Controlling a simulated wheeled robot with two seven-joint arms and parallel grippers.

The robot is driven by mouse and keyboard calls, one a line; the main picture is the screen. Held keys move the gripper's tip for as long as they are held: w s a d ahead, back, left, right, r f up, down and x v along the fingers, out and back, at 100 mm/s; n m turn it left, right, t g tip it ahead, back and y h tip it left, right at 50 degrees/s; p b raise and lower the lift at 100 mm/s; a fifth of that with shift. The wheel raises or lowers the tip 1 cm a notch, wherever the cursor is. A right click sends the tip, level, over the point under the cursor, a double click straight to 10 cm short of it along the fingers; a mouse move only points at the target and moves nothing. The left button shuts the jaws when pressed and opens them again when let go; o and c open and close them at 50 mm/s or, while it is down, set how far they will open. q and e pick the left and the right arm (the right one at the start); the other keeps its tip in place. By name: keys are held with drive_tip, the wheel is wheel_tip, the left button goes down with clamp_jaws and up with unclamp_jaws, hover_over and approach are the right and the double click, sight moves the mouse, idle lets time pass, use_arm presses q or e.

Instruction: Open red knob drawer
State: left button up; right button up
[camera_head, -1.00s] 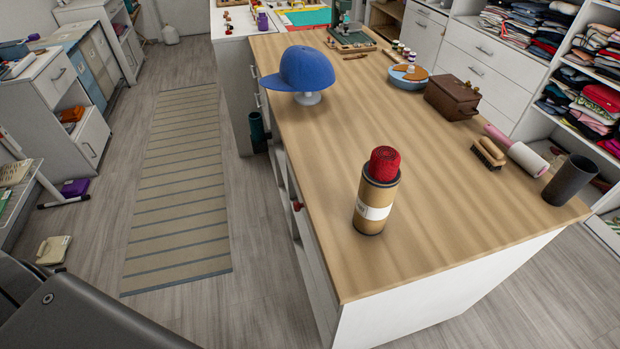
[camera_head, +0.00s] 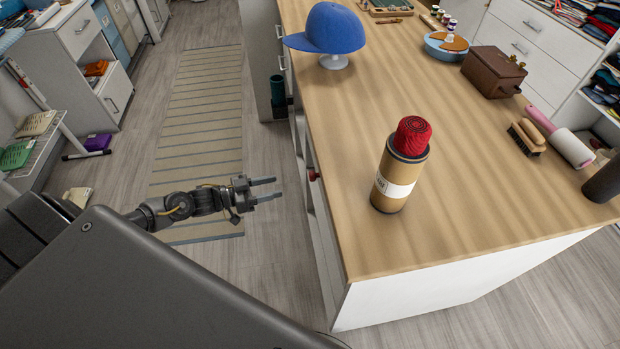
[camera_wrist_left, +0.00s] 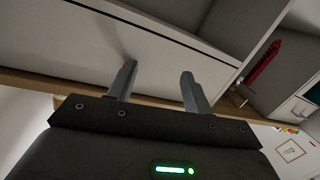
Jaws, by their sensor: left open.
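The red knob (camera_head: 313,174) sticks out from the left side of the wood-topped counter (camera_head: 345,262), below its top edge. The drawer front behind it is seen at a steep angle. My left gripper (camera_head: 278,188) is open and empty, to the left of the knob and apart from it, with its fingers pointing right toward the counter side. In the left wrist view, the two spread fingers (camera_wrist_left: 158,72) stand before a white panel (camera_wrist_left: 90,35). A faint reddish patch shows near the left fingertip; I cannot tell whether it is the knob. My right gripper is out of view.
A tan canister with a red top (camera_head: 400,170) stands on the counter near the left edge. A blue cap (camera_head: 330,30) sits on a stand farther back. The floor with a striped rug (camera_head: 200,110) is open left of the counter.

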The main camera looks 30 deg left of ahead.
sight(310, 176)
use_arm(q)
wheel_tip(310, 176, up, 5)
drive_tip(key=s+d+m+g+h, duration=0.1)
drive_tip(key=d+m+g+h, duration=0.1)
drive_tip(key=h, duration=0.1)
drive_tip(key=p+x, duration=0.1)
drive_tip(key=x, duration=0.9)
drive_tip(key=shift+w+d+r, duration=0.2)
drive_tip(key=shift+w+d, duration=0.05)
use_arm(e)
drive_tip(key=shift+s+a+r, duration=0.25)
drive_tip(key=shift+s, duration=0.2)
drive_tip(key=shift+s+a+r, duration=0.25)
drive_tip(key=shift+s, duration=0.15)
use_arm(q)
clamp_jaws()
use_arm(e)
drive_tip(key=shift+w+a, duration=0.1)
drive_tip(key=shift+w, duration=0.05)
